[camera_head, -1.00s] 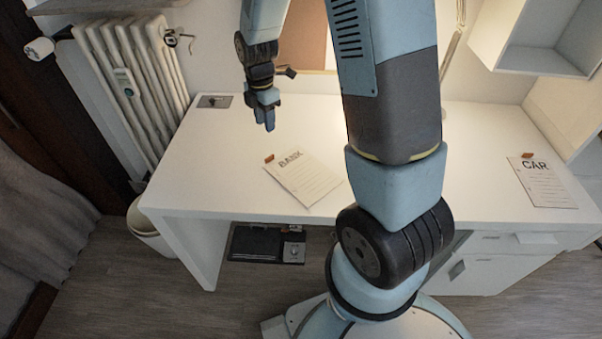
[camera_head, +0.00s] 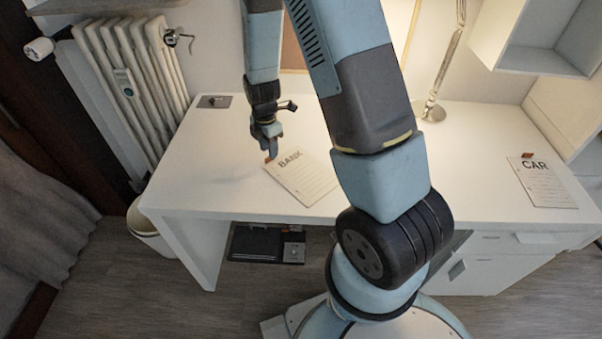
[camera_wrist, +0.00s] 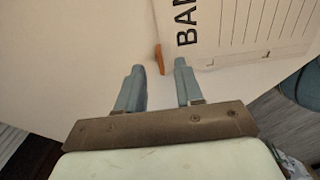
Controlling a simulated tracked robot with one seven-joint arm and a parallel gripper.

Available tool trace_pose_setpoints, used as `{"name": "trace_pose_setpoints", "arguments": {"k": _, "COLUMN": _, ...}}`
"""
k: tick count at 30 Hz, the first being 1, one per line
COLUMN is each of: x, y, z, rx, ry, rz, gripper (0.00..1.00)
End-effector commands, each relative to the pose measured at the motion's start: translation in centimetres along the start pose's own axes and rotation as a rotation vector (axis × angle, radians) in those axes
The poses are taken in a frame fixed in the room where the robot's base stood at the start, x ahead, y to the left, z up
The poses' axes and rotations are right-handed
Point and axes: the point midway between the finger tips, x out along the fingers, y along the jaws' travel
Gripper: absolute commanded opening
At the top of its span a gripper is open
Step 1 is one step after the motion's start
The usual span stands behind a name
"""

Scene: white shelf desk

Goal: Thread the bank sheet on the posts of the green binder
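The bank sheet (camera_head: 306,183) lies flat on the white desk, left of my upper arm. An orange-brown tab (camera_wrist: 159,59) stands at its corner beside the word BANK. My gripper (camera_head: 269,150) is low over the desk at that corner. In the wrist view, the fingers of my gripper (camera_wrist: 159,66) are apart, and the tab shows between and just past their tips. I cannot tell whether a finger touches it. The sheet (camera_wrist: 250,25) fills the upper right there. I see no green binder in either view; my arm hides part of the desk.
A CAR sheet (camera_head: 542,183) lies at the right of the desk (camera_head: 200,165). A lamp stand (camera_head: 434,108) is at the back, near my arm. A radiator (camera_head: 135,80) stands left.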

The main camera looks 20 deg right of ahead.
Motion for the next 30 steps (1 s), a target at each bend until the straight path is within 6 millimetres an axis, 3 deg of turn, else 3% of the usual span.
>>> {"name": "trace_pose_setpoints", "arguments": {"k": 7, "x": 2.5, "y": 0.0, "z": 0.0, "rx": 0.0, "ry": 0.0, "rz": 0.0, "gripper": 0.36}}
{"name": "trace_pose_setpoints", "arguments": {"k": 17, "x": 2.8, "y": 0.0, "z": 0.0, "rx": -0.001, "ry": 0.0, "rz": 0.001, "gripper": 0.35}}
{"name": "trace_pose_setpoints", "arguments": {"k": 27, "x": 2.8, "y": 0.0, "z": 0.0, "rx": -0.001, "ry": 0.0, "rz": 0.001, "gripper": 0.03}}
{"name": "trace_pose_setpoints", "arguments": {"k": 30, "x": 2.8, "y": 0.0, "z": 0.0, "rx": -0.001, "ry": 0.0, "rz": 0.001, "gripper": 0.0}}
